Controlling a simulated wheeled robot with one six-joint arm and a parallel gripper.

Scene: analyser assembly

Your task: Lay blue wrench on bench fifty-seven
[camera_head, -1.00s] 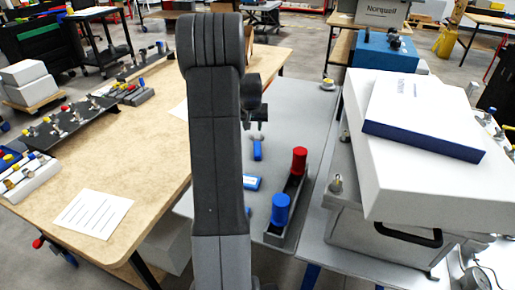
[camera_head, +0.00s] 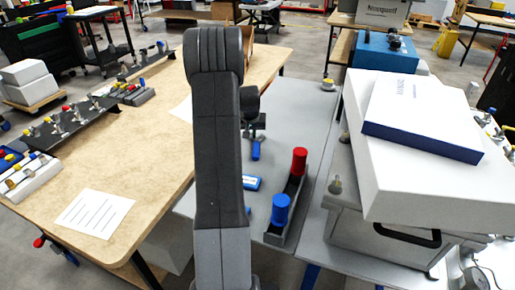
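My gripper (camera_head: 254,132) is over the grey bench top (camera_head: 312,108), partly hidden behind my arm. It points down and sits just above a small blue piece (camera_head: 256,150), which could be the blue wrench; its shape is too small to be sure. The fingers seem to meet or overlap this piece, but I cannot tell whether they grip it. A wooden bench (camera_head: 150,150) stands to the left. No bench number is readable, so I cannot tell which is bench fifty-seven.
A dark tray (camera_head: 291,213) with a red cylinder (camera_head: 299,161) and a blue cylinder (camera_head: 280,208) lies on the grey bench, near a small blue box (camera_head: 251,183). A white case with a blue-edged box (camera_head: 425,125) stands right. The wooden bench holds a paper sheet (camera_head: 94,213) and fittings.

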